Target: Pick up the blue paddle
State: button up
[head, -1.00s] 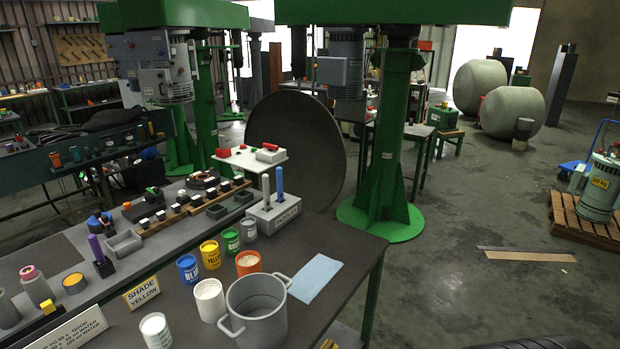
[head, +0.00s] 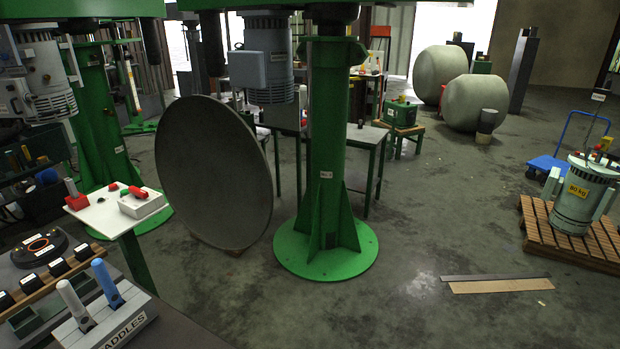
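The blue paddle (head: 107,283) stands upright, slightly tilted in the picture, in a grey holder (head: 133,321) marked "PADDLES" at the lower left of the head view. Only its blue upper part shows; its lower end is hidden in the holder. A pale grey-white paddle (head: 75,304) stands in the same holder, just left of it. My gripper is not in the head view.
The holder is on a dark bench (head: 180,330) at the lower left corner. Left of it lie a wooden strip with black blocks (head: 58,267) and a round black device (head: 38,247). A white table (head: 110,214) stands behind. Open floor (head: 400,290) lies right.

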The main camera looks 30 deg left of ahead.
aim_at(111, 292)
jog(key=i+u, duration=0.25)
jog(key=i, duration=0.25)
jog(key=i+u, duration=0.2)
jog(key=i, duration=0.25)
jog(key=i+l+u, duration=0.25)
jog(key=i, duration=0.25)
jog(key=i+l+u, duration=0.2)
jog(key=i, duration=0.25)
jog(key=i+j+u, duration=0.2)
jog(key=u, duration=0.3)
jog(key=i+u, duration=0.25)
jog(key=u, duration=0.2)
jog(key=i+j+u, duration=0.1)
jog(key=i+u, duration=0.15)
jog(key=u, duration=0.25)
jog(key=i+l+u, duration=0.1)
jog(key=u, duration=0.35)
jog(key=i+l+u, duration=0.2)
jog(key=u, duration=0.3)
jog(key=i+j+u, duration=0.15)
jog(key=i+u, duration=0.45)
jog(key=u, duration=0.15)
jog(key=i+u, duration=0.4)
jog(key=i+l+u, duration=0.1)
jog(key=i+u, duration=0.25)
jog(key=k, duration=0.1)
